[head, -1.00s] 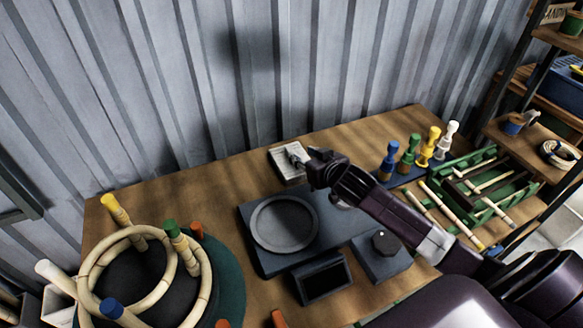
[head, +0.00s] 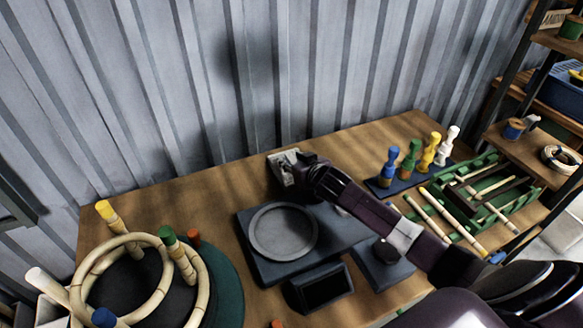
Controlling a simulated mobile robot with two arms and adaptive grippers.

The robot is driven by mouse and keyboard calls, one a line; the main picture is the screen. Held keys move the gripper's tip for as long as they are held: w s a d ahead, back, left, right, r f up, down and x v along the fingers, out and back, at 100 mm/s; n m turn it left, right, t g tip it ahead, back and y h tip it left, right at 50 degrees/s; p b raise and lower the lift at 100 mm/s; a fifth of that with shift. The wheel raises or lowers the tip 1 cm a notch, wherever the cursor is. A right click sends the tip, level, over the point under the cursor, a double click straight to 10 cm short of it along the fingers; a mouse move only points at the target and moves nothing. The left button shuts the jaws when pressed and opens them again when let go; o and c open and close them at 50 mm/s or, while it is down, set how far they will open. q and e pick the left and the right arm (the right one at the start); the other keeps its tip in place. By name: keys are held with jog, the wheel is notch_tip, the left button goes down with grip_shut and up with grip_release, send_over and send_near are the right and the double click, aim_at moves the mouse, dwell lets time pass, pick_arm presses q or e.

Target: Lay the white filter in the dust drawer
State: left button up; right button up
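My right gripper (head: 285,172) is over a small pale tray (head: 281,157) at the table's back edge and hides most of it. The fingers are small and dark, so I cannot tell whether they are open or shut. The white filter cannot be made out separately from the pale tray. A dark box with a black rectangular opening (head: 325,288), which may be the dust drawer, sits at the front of the machine with the round grey plate (head: 283,231). My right gripper is behind and apart from it. My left gripper is not in view.
Rattan rings (head: 118,280) on a dark round former with coloured pegs stand at left. Coloured figures (head: 412,160) on a blue base and a green rack (head: 485,190) stand at right. A corrugated wall (head: 200,80) closes the back. Back-left table is clear.

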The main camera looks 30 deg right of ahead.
jog(key=shift+w+f, duration=0.15)
jog(key=shift+w, duration=0.15)
grip_shut()
dwell(0.3)
